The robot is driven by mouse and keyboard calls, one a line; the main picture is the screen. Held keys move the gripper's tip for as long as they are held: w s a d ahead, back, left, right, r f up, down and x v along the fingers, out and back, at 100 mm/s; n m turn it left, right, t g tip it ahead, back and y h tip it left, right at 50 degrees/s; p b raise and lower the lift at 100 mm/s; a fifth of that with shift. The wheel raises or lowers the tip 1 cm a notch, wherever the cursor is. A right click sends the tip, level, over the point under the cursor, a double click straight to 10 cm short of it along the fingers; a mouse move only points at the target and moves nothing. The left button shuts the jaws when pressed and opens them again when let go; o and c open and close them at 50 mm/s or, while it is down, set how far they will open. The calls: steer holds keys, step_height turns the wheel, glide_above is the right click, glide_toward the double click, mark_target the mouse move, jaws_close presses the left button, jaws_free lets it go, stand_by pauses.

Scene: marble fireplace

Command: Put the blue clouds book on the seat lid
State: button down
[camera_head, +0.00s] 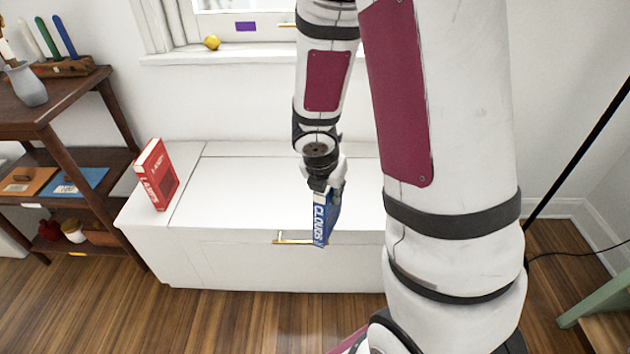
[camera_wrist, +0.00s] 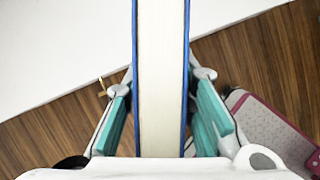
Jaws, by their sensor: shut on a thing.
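The blue clouds book (camera_head: 321,220) is upright in my gripper (camera_head: 324,187), its spine lettering showing in the head view. In the wrist view the blue-edged book (camera_wrist: 161,75) stands between the two teal finger pads, its pale page block facing the camera. My gripper (camera_wrist: 163,118) is shut on it. The white seat lid (camera_head: 245,190) is the top of the long bench; it also shows in the wrist view (camera_wrist: 60,40). In the head view the book overlaps the lid's front edge; I cannot tell whether it touches.
A red book (camera_head: 157,174) stands on the bench's left end. A brass handle (camera_head: 290,241) is on the bench front. A dark wooden shelf (camera_head: 85,160) stands at left, and a black pole (camera_head: 580,150) at right. The lid left of my gripper is clear.

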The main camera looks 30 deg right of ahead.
steer(key=w+d+f, duration=0.4)
steer(key=w+d, duration=0.6)
steer(key=w, duration=0.1)
steer(key=shift+d+f, duration=0.3)
steer(key=shift+f, duration=0.25)
steer(key=c, duration=1.3)
jaws_free()
